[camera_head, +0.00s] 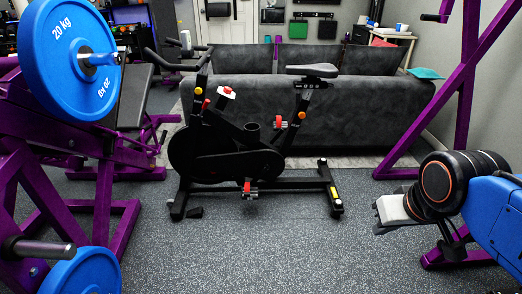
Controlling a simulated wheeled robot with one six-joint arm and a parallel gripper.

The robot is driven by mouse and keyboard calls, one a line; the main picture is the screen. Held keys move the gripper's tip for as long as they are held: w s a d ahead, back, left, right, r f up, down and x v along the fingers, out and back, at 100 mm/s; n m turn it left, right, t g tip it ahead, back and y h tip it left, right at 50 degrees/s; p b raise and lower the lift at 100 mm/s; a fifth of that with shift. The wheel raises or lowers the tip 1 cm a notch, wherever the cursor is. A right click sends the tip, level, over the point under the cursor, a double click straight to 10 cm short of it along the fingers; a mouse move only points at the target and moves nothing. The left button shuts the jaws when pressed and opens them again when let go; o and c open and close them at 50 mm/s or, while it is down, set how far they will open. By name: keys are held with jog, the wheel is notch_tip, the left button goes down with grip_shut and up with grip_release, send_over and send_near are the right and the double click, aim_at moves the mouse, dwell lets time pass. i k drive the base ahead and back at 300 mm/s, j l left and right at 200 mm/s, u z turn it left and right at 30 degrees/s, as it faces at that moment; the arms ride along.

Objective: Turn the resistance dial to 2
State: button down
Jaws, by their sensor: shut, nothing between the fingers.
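A black exercise bike (228,150) stands upright on the floor in the middle of the view, side-on. On top of its frame, behind the handlebar post, is a small white-and-red part (227,92), which looks like the resistance dial. Its numbers and pointer are too small to read. My gripper (381,228) is at the right, at the end of my blue and black arm. It is shut and empty, well to the right of the bike and apart from it. Its fingertips show only small and dark.
A purple rack with blue weight plates (72,58) fills the left. A dark grey sofa (335,110) stands close behind the bike. A purple frame (464,85) stands at the right. The speckled floor (270,250) in front of the bike is clear.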

aim_at(226, 89)
jog(key=i+u, duration=0.5)
jog(key=u, duration=0.2)
jog(key=i+l+u, duration=0.1)
jog(key=i+u, duration=0.15)
jog(key=u, duration=0.15)
